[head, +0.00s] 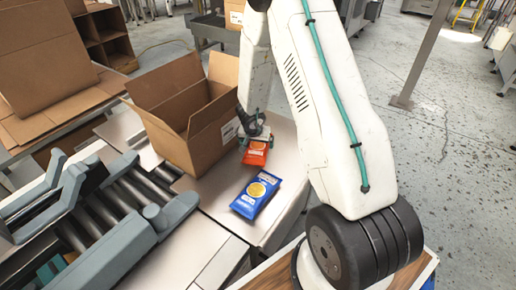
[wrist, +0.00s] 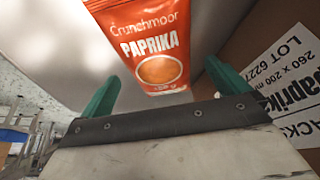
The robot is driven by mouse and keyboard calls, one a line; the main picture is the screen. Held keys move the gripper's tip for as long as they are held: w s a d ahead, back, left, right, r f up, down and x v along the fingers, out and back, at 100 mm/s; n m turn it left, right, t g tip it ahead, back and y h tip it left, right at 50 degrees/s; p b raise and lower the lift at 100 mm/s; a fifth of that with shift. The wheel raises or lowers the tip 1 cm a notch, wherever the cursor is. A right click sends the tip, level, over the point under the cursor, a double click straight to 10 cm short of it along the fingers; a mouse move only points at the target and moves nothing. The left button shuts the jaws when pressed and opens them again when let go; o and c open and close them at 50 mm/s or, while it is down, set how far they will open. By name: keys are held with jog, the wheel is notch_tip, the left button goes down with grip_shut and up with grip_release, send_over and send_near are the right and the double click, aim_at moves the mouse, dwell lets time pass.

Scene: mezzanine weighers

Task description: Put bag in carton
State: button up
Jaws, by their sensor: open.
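An orange-red Crunchmoor Paprika bag (head: 255,153) lies on the pale table beside the open cardboard carton (head: 186,150). In the wrist view the bag (wrist: 148,45) shows its printed front between my two teal fingers. My gripper (head: 257,142) is open at the bag, just right of the carton; it also shows in the wrist view (wrist: 162,72). I cannot tell whether the fingers touch the bag. The carton's flaps stand open, and its inside is mostly hidden. Its side label (wrist: 285,85) reads "paprika" and "LOT" in the wrist view.
A blue bag (head: 257,194) lies on the table nearer the front, clear of the carton. A roller conveyor (head: 115,205) with grey guards runs to the left. More cardboard boxes (head: 45,60) stand at the back left. Open floor lies right of my arm.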

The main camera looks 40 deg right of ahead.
aim_at(257, 146)
jog(key=x, duration=0.4)
jog(key=shift+s, duration=0.1)
jog(key=c, duration=1)
jog(key=shift+o, duration=0.2)
